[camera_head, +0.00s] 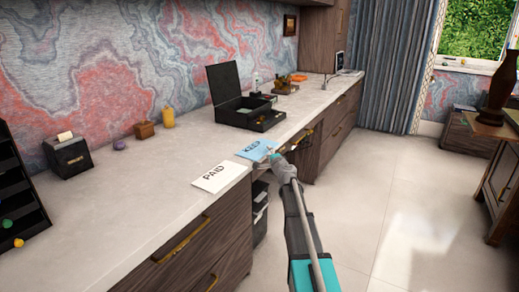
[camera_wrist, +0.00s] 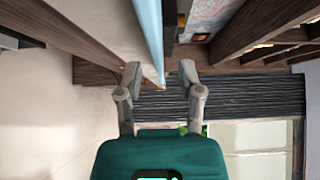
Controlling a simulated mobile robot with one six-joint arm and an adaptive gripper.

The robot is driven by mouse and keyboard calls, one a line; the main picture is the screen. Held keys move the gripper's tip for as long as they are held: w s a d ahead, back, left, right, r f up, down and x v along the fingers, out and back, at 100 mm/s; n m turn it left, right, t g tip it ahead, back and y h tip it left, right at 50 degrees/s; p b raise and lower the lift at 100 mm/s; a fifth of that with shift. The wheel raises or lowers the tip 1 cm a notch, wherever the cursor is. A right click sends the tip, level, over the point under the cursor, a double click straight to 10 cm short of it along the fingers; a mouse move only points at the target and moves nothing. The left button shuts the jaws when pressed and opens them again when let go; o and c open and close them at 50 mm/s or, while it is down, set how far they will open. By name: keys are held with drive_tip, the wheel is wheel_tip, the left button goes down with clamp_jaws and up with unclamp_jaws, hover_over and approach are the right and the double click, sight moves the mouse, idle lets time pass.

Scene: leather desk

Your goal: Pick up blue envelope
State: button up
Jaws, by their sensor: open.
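The blue envelope (camera_head: 257,150), with dark lettering on it, lies flat at the front edge of the counter. My gripper (camera_head: 274,154) is at its right end, by the counter's edge. In the wrist view, the envelope (camera_wrist: 152,38) shows nearly edge-on as a thin pale blue strip. Its near end reaches between the two spread fingertips of my gripper (camera_wrist: 160,73). Gaps show on both sides, so the fingers look apart from it. My gripper is open and holds nothing.
A white card marked PAID (camera_head: 221,177) lies left of the envelope on the counter (camera_head: 140,195). An open black box (camera_head: 246,110) stands behind. Drawers with handles (camera_head: 182,240) are below the counter's edge. The floor (camera_head: 400,190) on the right is clear.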

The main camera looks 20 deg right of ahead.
drive_tip(key=shift+w, duration=0.9)
clamp_jaws()
